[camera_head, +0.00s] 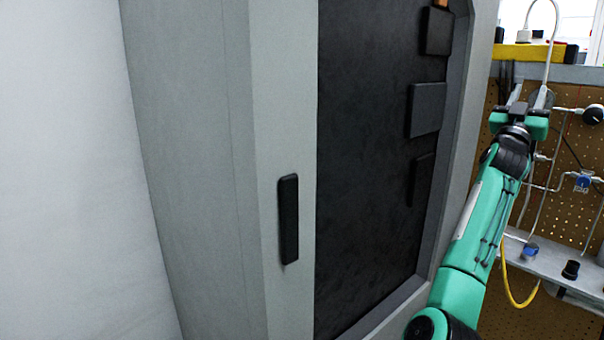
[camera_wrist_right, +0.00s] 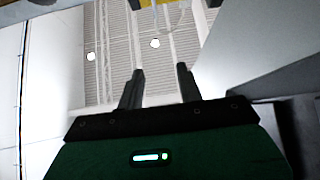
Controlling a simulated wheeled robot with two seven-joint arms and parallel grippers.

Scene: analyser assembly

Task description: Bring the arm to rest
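My right arm (camera_head: 480,215) is teal and reaches up along the right side of the head view. My right gripper (camera_head: 517,98) is at its far end, in front of the pegboard and beside the cabinet's right edge. In the right wrist view, the two dark fingers of the right gripper (camera_wrist_right: 158,74) stand apart with nothing between them, so it is open and empty. My left gripper and left arm are not in view.
A large grey cabinet (camera_head: 205,150) with a dark front panel (camera_head: 365,150) and black handle (camera_head: 289,220) fills the centre. A pegboard (camera_head: 575,145) with tubes and fittings, and a shelf (camera_head: 565,268), are at right. A yellow hose (camera_head: 512,292) hangs there.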

